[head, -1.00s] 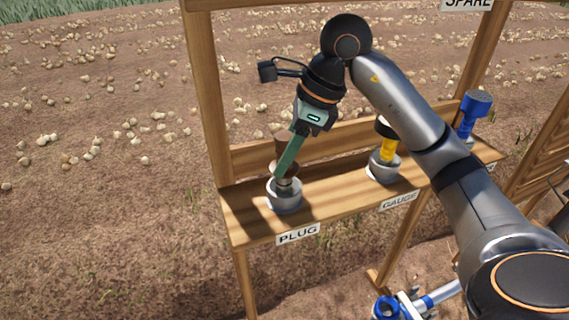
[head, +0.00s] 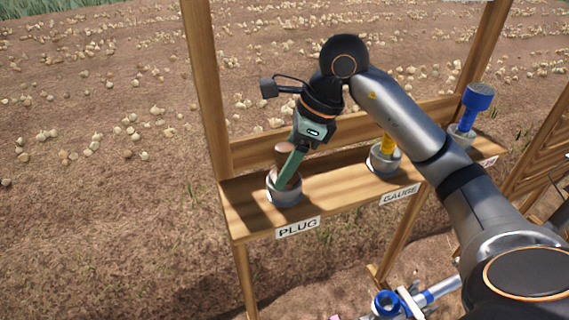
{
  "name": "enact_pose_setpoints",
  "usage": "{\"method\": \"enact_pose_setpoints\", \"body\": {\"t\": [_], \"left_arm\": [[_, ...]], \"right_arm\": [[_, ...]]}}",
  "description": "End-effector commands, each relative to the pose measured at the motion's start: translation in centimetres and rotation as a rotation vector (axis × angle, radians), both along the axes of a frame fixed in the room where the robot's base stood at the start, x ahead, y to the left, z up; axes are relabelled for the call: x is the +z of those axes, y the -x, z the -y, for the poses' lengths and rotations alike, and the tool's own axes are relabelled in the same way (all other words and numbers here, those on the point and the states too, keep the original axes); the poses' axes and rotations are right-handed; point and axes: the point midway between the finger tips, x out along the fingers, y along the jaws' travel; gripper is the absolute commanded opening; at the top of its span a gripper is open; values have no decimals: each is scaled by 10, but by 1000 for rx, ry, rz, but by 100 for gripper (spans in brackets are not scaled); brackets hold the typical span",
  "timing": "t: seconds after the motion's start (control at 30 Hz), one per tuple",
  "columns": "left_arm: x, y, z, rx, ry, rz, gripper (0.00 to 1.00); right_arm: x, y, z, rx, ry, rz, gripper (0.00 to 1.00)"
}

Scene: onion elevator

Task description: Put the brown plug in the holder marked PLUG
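The brown plug (head: 284,149) sits low in the round grey holder (head: 284,196) above the PLUG label (head: 298,227), on the wooden shelf. My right gripper (head: 287,175) reaches down to it from above, its green finger across the plug's front. It appears shut on the plug; the far finger and part of the plug are hidden behind the near finger. The plug's lower end is inside the holder and out of sight. My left gripper is not in view.
A yellow gauge (head: 388,148) stands in the holder above the GAUGE label (head: 399,194), partly hidden by my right arm. A blue-headed piece (head: 477,97) stands in a holder at the right. Wooden posts (head: 206,90) frame the shelf. A blue-and-silver fitting (head: 387,303) is below.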

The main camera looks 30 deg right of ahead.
Motion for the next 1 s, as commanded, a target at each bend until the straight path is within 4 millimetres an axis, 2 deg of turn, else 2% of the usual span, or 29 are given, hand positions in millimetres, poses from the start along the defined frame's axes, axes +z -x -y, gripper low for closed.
{"method": "enact_pose_setpoints", "body": {"t": [0.37, 0.47, 0.57, 0.7, 0.77, 1.0], "left_arm": [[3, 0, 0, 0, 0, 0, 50], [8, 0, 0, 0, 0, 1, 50], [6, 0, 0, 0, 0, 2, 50], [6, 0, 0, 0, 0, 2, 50], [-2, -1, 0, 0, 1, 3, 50], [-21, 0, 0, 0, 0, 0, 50]], "right_arm": [[3, 0, 0, 0, -1, 0, 69], [11, 0, 1, 0, 0, 1, 69], [28, 4, 7, -1, 1, 7, 69], [56, 13, 19, -3, 1, 5, 69], [48, 22, 32, -6, 3, -3, 69], [47, 50, 69, -7, 4, -1, 69]]}}
